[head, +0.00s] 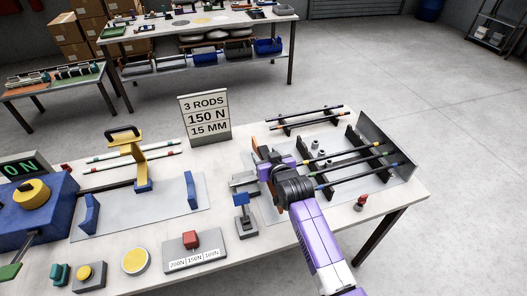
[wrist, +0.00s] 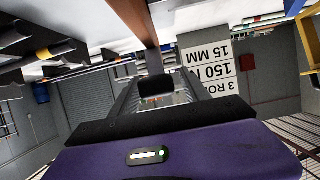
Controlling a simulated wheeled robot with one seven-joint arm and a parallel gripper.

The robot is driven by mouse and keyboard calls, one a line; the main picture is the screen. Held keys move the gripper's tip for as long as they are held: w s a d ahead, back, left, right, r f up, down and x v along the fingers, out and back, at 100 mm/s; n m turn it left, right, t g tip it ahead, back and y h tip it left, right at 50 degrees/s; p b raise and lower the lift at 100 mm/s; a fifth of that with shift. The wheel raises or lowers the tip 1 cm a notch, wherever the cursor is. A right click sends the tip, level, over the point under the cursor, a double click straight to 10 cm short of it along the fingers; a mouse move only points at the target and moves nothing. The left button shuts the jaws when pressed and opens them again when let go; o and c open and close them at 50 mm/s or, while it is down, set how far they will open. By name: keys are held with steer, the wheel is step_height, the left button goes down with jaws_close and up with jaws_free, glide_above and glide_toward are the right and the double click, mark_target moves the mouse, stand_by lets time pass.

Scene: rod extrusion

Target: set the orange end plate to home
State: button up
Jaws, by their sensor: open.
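The orange end plate (head: 277,204) stands at the left end of the rod fixture in the head view. My arm hides most of it, leaving an orange strip visible. In the wrist view an orange-brown bar (wrist: 136,18), which looks like the plate's edge, runs down from the top towards the fingertips. My gripper (head: 262,166) is at the plate, above the fixture's left end. In the wrist view my gripper (wrist: 155,82) has its fingers apart. I cannot tell whether they touch the plate or straddle it.
Several dark rods (head: 352,171) with coloured bands lie across black supports towards a grey end wall (head: 388,146). A sign (head: 206,118) stands behind left. A blue-topped post (head: 243,212) and a block with a red slider (head: 191,239) are in front. A small red knob (head: 361,201) stands front right.

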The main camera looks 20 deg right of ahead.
steer(key=shift+x, duration=1.4)
steer(key=shift+c, duration=0.2)
jaws_close()
stand_by(0.3)
